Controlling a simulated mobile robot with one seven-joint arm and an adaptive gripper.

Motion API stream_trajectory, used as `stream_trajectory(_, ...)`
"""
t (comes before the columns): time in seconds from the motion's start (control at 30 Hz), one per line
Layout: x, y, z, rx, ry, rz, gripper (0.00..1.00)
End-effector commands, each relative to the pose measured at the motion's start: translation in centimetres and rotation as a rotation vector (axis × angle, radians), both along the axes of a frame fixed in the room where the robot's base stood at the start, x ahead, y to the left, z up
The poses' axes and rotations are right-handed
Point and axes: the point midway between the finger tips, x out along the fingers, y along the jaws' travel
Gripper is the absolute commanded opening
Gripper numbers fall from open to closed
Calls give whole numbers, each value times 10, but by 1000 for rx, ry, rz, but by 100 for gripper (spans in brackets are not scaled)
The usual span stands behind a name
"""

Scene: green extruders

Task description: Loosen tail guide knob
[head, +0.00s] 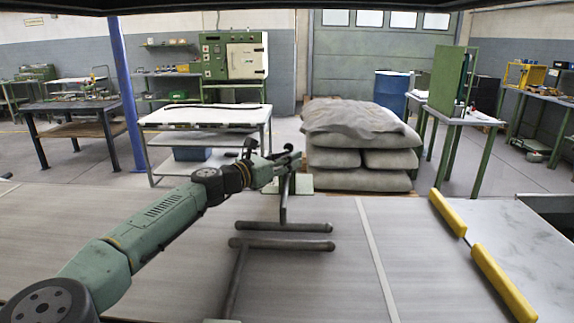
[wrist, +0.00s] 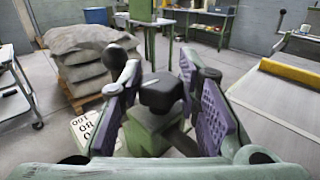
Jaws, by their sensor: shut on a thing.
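The knob (wrist: 160,92) is dark and rounded-square. It sits on a green block (wrist: 150,130) in the middle of the wrist view. My gripper (wrist: 160,78) has purple-padded fingers on both sides of the knob and is shut on it. Small gaps seem to show beside the knob, so the exact contact is hard to see. In the head view my gripper (head: 287,161) is at the top of a dark upright post (head: 284,205) that stands behind the dark tubes. The knob itself cannot be made out there.
Dark horizontal tubes (head: 281,227) lie over the grey bed in front of the post. Stacked grey sacks (head: 360,150) stand behind it. A white-topped table (head: 205,115) is at the back left. Yellow rollers (head: 500,283) run along the right.

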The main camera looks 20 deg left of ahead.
Motion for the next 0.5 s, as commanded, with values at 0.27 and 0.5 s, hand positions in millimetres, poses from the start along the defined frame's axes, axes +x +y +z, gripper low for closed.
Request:
stream_trajectory(0.27, -1, -1, -2, 4, -3, 129, 3)
stream_trajectory(0.5, -1, 0, 0, 1, -4, 142, 3)
